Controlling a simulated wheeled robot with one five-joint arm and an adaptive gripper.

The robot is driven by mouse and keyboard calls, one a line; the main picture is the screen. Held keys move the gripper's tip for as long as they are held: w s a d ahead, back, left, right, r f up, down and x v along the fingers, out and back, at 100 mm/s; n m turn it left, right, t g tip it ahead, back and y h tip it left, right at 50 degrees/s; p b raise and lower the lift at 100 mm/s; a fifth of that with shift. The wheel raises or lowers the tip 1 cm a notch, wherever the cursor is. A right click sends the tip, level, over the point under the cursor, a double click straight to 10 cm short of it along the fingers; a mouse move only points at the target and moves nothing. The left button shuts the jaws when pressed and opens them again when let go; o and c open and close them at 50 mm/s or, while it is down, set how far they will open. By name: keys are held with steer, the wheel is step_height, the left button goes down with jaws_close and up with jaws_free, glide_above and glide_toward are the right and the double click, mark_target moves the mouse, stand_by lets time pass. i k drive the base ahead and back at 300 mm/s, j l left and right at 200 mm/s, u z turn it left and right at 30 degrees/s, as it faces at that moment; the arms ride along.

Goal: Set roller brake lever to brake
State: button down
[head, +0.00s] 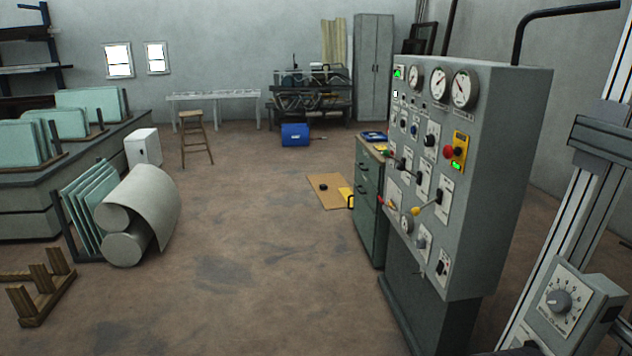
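A grey control panel (510,130) stands at the right, its front turned toward the left. Several levers and switches sit on it. One lever with a yellow knob (415,211) slants down to the left from a light plate. A dark-handled switch (403,164) sits higher up. Labels are too small to read, so I cannot tell which one is the roller brake lever or how it is set. My gripper is not in view.
A green drawer cabinet (369,200) stands left of the panel. A grey box with a dial (560,300) is at the lower right. Rollers with a curved sheet (145,205) and a wooden rack (40,290) are at the left.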

mark_target(401, 167)
steer(key=i, duration=2.65)
steer(key=i+l+u, duration=0.1)
steer(key=i, duration=1.2)
